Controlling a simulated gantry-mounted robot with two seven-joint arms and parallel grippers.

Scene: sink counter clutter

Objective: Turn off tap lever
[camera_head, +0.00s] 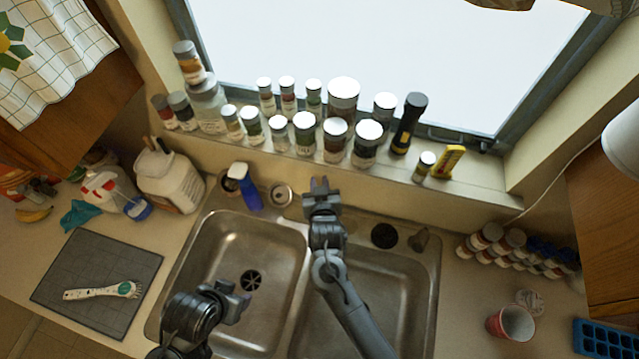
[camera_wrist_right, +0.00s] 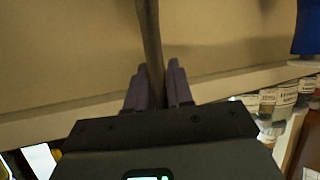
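My right gripper (camera_head: 321,186) is above the back rim of the double sink, near the divider. In the right wrist view, a narrow dark bar (camera_wrist_right: 150,40), which looks like the tap lever, runs down between the fingers of my right gripper (camera_wrist_right: 158,85). The fingers lie close on both sides of the bar and look shut on it. In the head view the tap is largely hidden by my right gripper and arm. My left gripper (camera_head: 235,300) is over the front of the left basin, with its fingers apart and nothing visible between them.
Several jars and bottles crowd the windowsill (camera_head: 385,182) behind the sink. A blue bottle (camera_head: 247,190) stands left of my right gripper. A dark board (camera_head: 100,275) with a brush is left of the sink (camera_head: 300,240); a red cup (camera_head: 512,322) is at right.

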